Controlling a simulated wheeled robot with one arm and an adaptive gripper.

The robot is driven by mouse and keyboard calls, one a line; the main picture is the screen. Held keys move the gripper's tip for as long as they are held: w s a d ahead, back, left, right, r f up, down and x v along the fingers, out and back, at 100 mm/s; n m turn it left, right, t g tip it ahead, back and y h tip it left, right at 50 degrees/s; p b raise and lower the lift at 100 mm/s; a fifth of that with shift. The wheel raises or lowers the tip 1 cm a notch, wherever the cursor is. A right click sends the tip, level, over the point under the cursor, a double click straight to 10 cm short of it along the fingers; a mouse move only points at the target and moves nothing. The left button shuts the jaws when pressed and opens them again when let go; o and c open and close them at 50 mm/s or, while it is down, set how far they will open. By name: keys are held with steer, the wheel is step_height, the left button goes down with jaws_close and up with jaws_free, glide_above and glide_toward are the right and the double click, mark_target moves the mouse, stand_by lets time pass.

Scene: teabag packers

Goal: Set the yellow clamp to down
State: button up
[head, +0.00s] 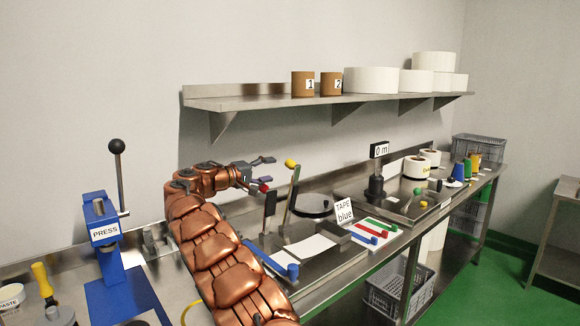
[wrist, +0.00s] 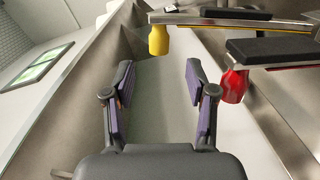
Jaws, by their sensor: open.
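The yellow clamp's ball knob (head: 290,164) tops a metal lever that stands up steeply, leaning slightly right, above the steel bench fixture. In the wrist view the yellow knob (wrist: 159,41) hangs at the end of its bar, beyond the fingertips. A second lever with a red knob (head: 264,188) and dark pad stands close to its left. The red knob (wrist: 233,86) is right of the fingers in the wrist view. My gripper (head: 266,171) is open, left of the yellow knob and apart from it. Nothing is between the fingers in the wrist view (wrist: 159,78).
A blue press (head: 104,232) with a black-knobbed lever stands left. A "TAPE blue" sign (head: 344,210) and coloured bars (head: 371,235) sit right of the clamps. A wall shelf (head: 250,102) holding rolls and tubs runs above. A monitor-like panel (wrist: 37,64) shows in the wrist view.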

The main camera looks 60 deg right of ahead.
mark_target(287, 165)
steer(key=shift+w+d+f, duration=0.15)
steer(key=shift+d+f, duration=0.05)
steer(key=shift+d, duration=0.5)
steer(key=shift+m+g+h, duration=0.3)
steer(key=shift+m+h, duration=0.1)
steer(key=shift+p+x, duration=1.55)
steer(key=shift+x, duration=3.1)
steer(key=shift+w, duration=0.2)
jaws_close()
